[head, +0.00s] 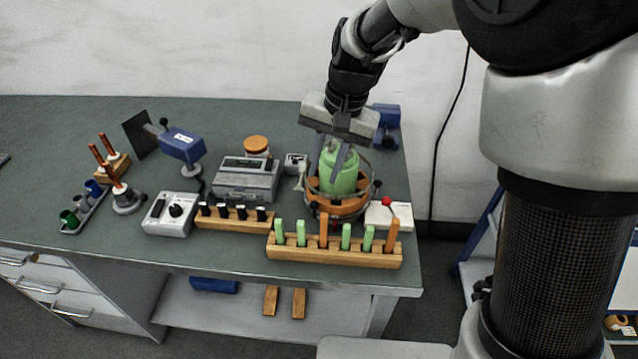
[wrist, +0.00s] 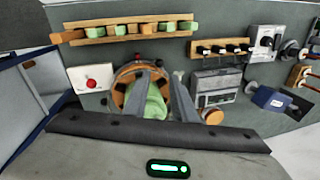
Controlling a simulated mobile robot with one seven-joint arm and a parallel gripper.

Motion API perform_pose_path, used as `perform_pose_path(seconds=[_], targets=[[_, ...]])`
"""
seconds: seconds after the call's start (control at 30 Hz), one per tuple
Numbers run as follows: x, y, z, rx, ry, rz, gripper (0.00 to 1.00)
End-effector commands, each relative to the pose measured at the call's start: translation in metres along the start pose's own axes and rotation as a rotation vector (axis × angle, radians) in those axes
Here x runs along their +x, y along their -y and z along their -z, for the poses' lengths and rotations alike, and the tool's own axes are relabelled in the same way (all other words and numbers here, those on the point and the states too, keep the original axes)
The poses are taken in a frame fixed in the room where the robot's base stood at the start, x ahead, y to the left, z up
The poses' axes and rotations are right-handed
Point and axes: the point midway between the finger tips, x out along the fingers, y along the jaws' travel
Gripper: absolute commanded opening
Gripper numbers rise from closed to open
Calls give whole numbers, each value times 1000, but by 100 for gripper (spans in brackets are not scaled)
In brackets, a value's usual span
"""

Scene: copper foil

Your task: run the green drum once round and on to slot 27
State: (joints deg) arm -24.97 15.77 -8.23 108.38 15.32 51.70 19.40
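The green drum (head: 345,173) stands upright in an orange round base (head: 342,207) with a metal hoop around it. The drum also shows in the wrist view (wrist: 154,103), partly hidden by a finger. My gripper (head: 329,166) reaches down from above with its fingers parted. In the wrist view, my gripper (wrist: 161,88) has one finger across the drum and the other to the right, with a visible gap from the drum. I cannot tell whether the first finger touches it. No slot numbers are readable.
A white box with a red button (head: 388,214) is close at the base's right. In front is a wooden rack (head: 335,254) of green and orange pegs. A grey device (head: 247,178) and a rack of black-topped pieces (head: 234,219) are to the left.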

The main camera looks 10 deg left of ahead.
Motion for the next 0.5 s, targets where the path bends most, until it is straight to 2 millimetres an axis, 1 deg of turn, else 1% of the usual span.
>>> perform_pose_path(seconds=[0.03, 0.3, 0.4, 0.5], targets=[[14, -1, -1, 0, 5, -3, 24], [71, -1, -1, -1, 4, -3, 24], [86, -1, -1, 0, 3, -2, 24], [97, 0, 0, -1, 1, -1, 24]])
